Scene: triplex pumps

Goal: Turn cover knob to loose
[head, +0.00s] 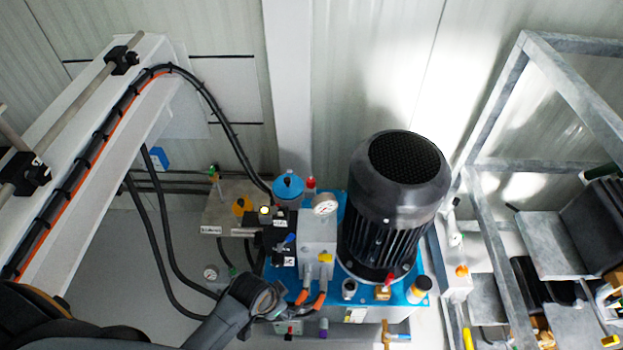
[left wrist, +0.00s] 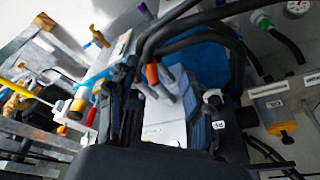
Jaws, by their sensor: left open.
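The pump unit has a blue base plate (head: 415,302) with a large black motor (head: 395,205) on it. I cannot tell which one is the cover knob. My left arm comes in from the lower left in the head view and ends low in front of the valve block (head: 317,240). In the left wrist view my left gripper (left wrist: 175,108) is open, its dark fingers apart over a light block with orange-tipped fittings (left wrist: 153,75). My right gripper does not show.
Black hoses (head: 165,245) hang left of the pump and also cross the left wrist view (left wrist: 200,18). A grey metal frame (head: 500,240) stands at the right. A white beam (head: 105,160) slants across the left.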

